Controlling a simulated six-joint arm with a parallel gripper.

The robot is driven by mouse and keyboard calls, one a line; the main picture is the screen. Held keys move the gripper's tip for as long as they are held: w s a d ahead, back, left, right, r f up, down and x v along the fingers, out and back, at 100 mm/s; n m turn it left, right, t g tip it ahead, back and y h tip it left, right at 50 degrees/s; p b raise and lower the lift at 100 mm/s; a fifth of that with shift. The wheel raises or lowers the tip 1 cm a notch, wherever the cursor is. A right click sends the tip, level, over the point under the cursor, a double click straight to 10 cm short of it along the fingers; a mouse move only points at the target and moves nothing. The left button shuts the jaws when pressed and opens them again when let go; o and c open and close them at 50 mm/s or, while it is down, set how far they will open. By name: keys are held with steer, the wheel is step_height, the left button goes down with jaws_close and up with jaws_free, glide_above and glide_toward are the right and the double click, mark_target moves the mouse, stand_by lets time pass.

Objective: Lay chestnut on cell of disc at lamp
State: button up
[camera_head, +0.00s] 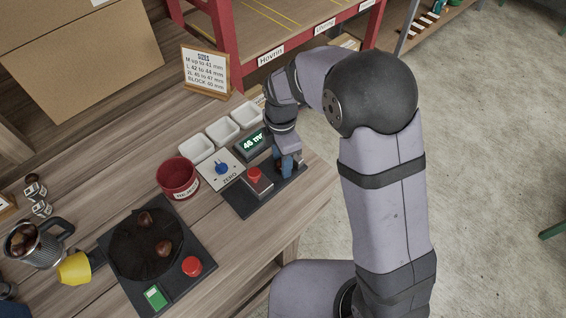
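A dark round disc (128,262) sits on a black base at the lower left. Two brown chestnuts lie on it, one near its far edge (145,218) and one right of its middle (163,248). The disc's cell lines are too dark to tell. A yellow piece (75,267), perhaps the lamp, stands at the disc's left edge. My gripper (285,172), with blue fingers, points down at the right end of a black measuring plate (240,202), well right of the disc. Its fingertips are small and partly hidden, so I cannot tell whether it holds a chestnut.
A metal jug (38,250) holds chestnuts at the left. A red bin (178,178) and white trays (222,132) stand behind the plate. A green display (251,143) appears to read 46 mm. Red buttons sit by the plate (253,174) and disc (192,267). A sizes sign (206,70) stands behind.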

steer(key=c, duration=0.9)
steer(key=shift+r, duration=0.1)
step_height(320, 180, up, 10)
steer(key=b, duration=0.2)
